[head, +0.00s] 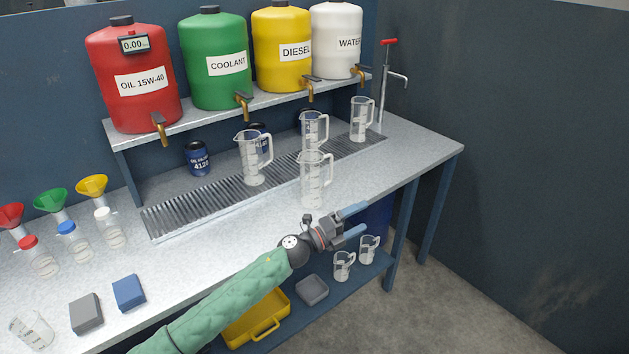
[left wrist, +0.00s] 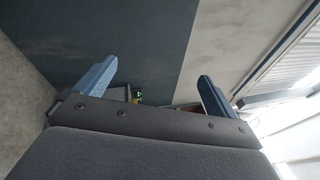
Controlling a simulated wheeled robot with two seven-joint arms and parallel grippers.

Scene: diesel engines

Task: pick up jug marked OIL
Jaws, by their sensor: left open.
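Several clear measuring jugs with handles stand on the bench: one on the left of the drip grate (head: 254,160), one behind (head: 314,130), one at the right (head: 360,120) and one nearest me (head: 314,185). I cannot read an OIL mark on any of them. Two smaller clear jugs stand on the lower shelf, one left (head: 344,266) and one right (head: 368,249). My left gripper (head: 357,221) is open and empty, in front of the bench's front edge, to the right of and nearer than the nearest jug. Its blue fingers show spread in the left wrist view (left wrist: 157,70), with no jug between them.
Red OIL 15W-40 (head: 135,98), green COOLANT (head: 217,80), yellow DIESEL (head: 283,70) and white WATER (head: 338,60) tanks with taps stand on a raised shelf. Funnels, capped bottles and blocks lie at the left. A yellow tray (head: 262,325) sits below. Floor at right is clear.

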